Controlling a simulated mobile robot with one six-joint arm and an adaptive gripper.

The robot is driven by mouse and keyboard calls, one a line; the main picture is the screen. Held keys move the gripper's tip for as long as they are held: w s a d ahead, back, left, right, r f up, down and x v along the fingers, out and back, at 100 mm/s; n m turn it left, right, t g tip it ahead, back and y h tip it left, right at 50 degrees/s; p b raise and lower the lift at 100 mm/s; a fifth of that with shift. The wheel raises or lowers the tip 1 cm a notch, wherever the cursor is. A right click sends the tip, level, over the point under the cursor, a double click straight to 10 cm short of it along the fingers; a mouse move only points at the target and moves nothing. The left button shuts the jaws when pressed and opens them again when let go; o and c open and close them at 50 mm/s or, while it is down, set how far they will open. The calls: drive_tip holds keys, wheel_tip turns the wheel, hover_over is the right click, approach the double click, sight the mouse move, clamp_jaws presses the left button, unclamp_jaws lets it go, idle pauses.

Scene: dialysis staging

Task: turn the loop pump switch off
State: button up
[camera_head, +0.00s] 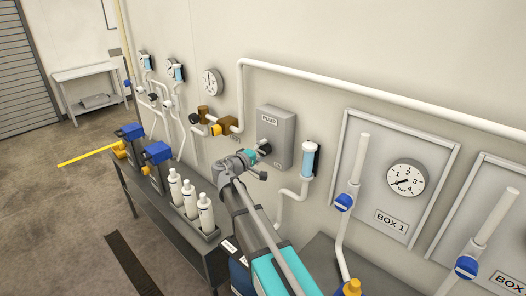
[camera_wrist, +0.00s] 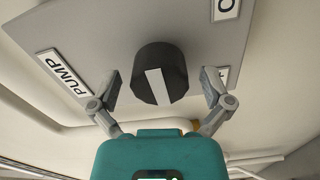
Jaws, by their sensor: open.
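The loop pump switch is a black round knob with a white bar on its face (camera_wrist: 160,72). It sits on a grey box labelled PUMP (camera_head: 275,132) on the wall. In the head view the knob (camera_head: 264,149) shows at the box's lower left, just beyond my gripper (camera_head: 254,159). In the wrist view my gripper (camera_wrist: 161,88) is open, with one finger on each side of the knob and a gap to both. The white bar runs nearly up and down in that view. One label (camera_wrist: 225,9) starts with O; another is mostly hidden behind the right finger.
A white pipe (camera_head: 370,90) runs along the wall above the box. White bottles (camera_head: 190,197) stand in a tray below left. A BOX 1 panel (camera_head: 436,152) is farther right. Open floor (camera_head: 60,215) lies at left.

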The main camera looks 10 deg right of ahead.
drive_tip(key=shift+s+a, duration=0.1)
drive_tip(key=v, duration=1.1)
drive_tip(key=shift+s+a, duration=0.2)
drive_tip(key=shift+a, duration=0.1)
idle(0.3)
drive_tip(key=s+d+f+m+g+y, duration=0.3)
drive_tip(key=s+d+f+g+y, duration=0.3)
drive_tip(key=s+d+f, duration=0.4)
drive_tip(key=s+f+m+g+y, duration=0.2)
drive_tip(key=s+f+g+y, duration=0.2)
drive_tip(key=s+f+y, duration=0.4)
drive_tip(key=s, duration=0.3)
drive_tip(key=shift+s+d+f+g+y, duration=0.3)
drive_tip(key=shift+s+d, duration=0.05)
drive_tip(key=shift+d, duration=0.05)
drive_tip(key=shift+w, duration=0.2)
idle(1.7)
